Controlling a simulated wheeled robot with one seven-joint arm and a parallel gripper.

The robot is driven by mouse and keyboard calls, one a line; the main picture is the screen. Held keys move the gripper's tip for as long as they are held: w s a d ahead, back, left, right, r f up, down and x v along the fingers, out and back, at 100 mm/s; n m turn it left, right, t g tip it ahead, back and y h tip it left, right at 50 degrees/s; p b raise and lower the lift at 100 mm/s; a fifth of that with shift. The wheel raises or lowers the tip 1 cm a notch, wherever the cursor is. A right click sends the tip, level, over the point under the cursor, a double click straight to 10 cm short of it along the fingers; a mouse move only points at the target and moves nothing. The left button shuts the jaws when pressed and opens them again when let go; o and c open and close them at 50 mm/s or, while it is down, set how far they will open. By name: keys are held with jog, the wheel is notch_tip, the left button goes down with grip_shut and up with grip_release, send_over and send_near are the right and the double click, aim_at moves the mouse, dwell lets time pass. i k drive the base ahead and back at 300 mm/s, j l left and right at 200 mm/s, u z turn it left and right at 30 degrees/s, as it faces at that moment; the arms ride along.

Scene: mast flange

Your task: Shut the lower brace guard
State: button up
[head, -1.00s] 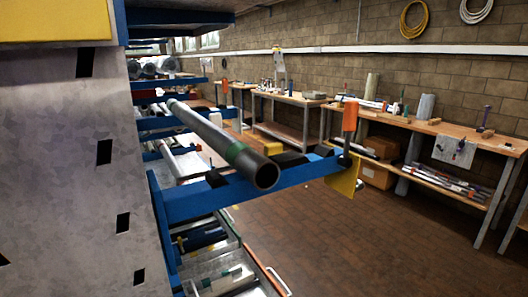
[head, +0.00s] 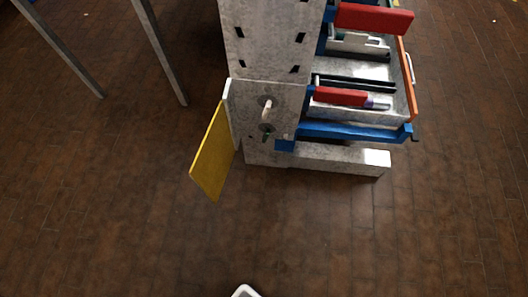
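The lower brace guard, a flat yellow panel (head: 213,152), hangs at the left edge of the grey metal upright (head: 268,40) near its foot. It stands swung out to the left, open, with its face at an angle to the upright. The upright's uncovered lower face (head: 285,95) shows a pale peg (head: 267,109) and a small dark green part below it. My gripper cannot be made out; only a small white rounded piece, perhaps of my arm, shows at the bottom edge, well apart from the panel.
A grey foot beam (head: 330,160) runs right from the upright along the floor. Blue arms (head: 355,132), red blocks (head: 375,18) and an open drawer with an orange front edge (head: 407,80) lie to the right. Table legs (head: 160,52) stand upper left. Brick floor (head: 110,200) is clear in front and left.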

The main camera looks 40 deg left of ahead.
aim_at(210, 169)
jog(key=k, duration=0.15)
jog(key=j+u, duration=0.2)
jog(key=u, duration=0.15)
jog(key=j+u, duration=0.2)
jog(key=u, duration=0.15)
jog(key=j+u, duration=0.35)
jog(key=l, duration=0.1)
